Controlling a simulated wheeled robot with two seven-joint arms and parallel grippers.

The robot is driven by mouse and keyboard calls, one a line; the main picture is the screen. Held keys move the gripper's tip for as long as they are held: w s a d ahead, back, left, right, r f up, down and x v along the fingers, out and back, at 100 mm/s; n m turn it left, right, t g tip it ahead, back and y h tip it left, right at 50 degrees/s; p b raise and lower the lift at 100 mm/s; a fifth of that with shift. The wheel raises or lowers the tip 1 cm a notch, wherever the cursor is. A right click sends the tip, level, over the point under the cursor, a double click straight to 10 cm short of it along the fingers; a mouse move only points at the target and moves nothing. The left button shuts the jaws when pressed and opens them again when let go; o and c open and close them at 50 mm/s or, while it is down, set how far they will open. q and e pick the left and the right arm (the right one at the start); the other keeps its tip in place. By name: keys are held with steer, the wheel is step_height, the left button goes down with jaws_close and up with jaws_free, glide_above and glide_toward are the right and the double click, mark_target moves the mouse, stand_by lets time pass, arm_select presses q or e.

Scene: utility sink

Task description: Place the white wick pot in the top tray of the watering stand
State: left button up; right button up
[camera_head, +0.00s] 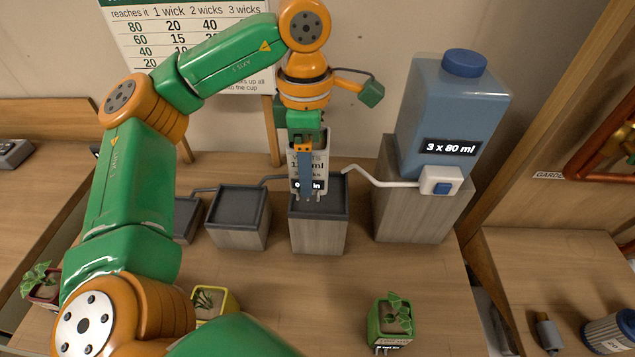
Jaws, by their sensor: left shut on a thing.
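The white wick pot (321,165) is held by my left gripper (305,176) and carries a label with partly covered print. Pale wicks hang from its underside. One blue-grey finger shows across the pot's front; the other finger is hidden. The watering stand is a row of stepped wooden blocks with dark trays. The top tray (334,212), on the tallest tray block nearest the bottle, lies under the pot. The pot overlaps the tray in this view, and I cannot tell whether it touches. My right gripper is out of view.
A blue bottle (446,115) stands on a wooden block to the right, with a white spout pipe (385,181) reaching toward the top tray. Lower trays (238,206) stand left. Green (376,332), yellow (229,300) and red (45,291) plant pots line the front. A chart hangs behind.

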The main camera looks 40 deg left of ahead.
mark_target(319, 181)
arm_select(q)
steer(key=w+f+p, duration=0.1)
steer(key=w+f, duration=0.2)
steer(key=shift+d+f, duration=0.1)
steer(key=shift+f, duration=0.15)
step_height(319, 181, down, 2)
steer(key=shift+s+f, duration=0.15)
steer(key=shift+f, duration=0.05)
steer(key=shift+f, duration=0.15)
steer(key=o, duration=1.2)
steer(key=shift+f, duration=0.1)
steer(key=shift+c, duration=0.2)
steer(key=shift+o, duration=0.8)
steer(key=shift+r, duration=0.2)
